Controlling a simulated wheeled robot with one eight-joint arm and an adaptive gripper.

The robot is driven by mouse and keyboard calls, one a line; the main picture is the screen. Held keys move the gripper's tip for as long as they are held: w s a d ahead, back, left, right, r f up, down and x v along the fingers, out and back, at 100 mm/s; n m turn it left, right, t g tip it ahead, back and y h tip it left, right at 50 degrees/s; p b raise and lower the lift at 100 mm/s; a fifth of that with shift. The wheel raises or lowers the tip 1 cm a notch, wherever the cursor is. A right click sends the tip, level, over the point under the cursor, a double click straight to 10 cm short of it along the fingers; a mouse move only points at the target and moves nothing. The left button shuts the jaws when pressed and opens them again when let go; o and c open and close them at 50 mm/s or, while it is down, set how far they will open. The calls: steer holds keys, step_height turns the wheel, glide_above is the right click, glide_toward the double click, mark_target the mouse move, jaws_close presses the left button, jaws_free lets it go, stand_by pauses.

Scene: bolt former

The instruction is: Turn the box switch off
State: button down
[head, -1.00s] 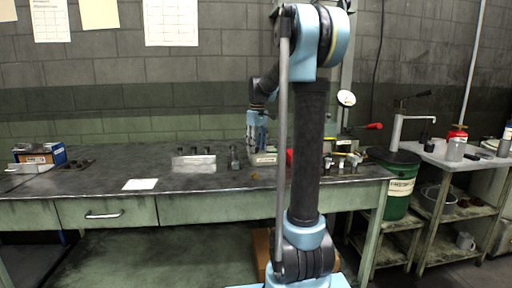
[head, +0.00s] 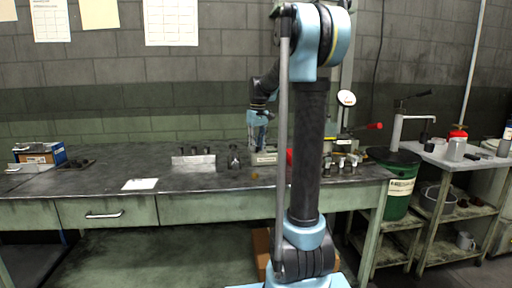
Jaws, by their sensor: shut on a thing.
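A small pale box with a label (head: 264,159), which looks like the box switch, stands on the workbench just left of my arm column. My gripper (head: 258,146) points down at its top from behind my arm links and is shut on it. The fingertips are small and dark here, so the exact contact and the position of the switch cannot be made out. My column hides the area right of the box, where a red part (head: 289,157) shows at its edge.
A metal block with dark pegs (head: 193,163) and a small dark fixture (head: 234,158) stand left of the box. A white paper (head: 140,184) lies on the workbench (head: 100,187). Right of my column are several small metal parts (head: 341,162) and a red-handled tool (head: 374,126).

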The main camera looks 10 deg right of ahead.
steer(key=m, duration=0.5)
steer(key=shift+m, duration=0.3)
stand_by(0.4)
steer(key=c, duration=1.3)
jaws_free()
steer(key=shift+c, duration=0.2)
step_height(320, 180, up, 12)
steer(key=shift+d, duration=0.25)
steer(key=shift+f, duration=0.1)
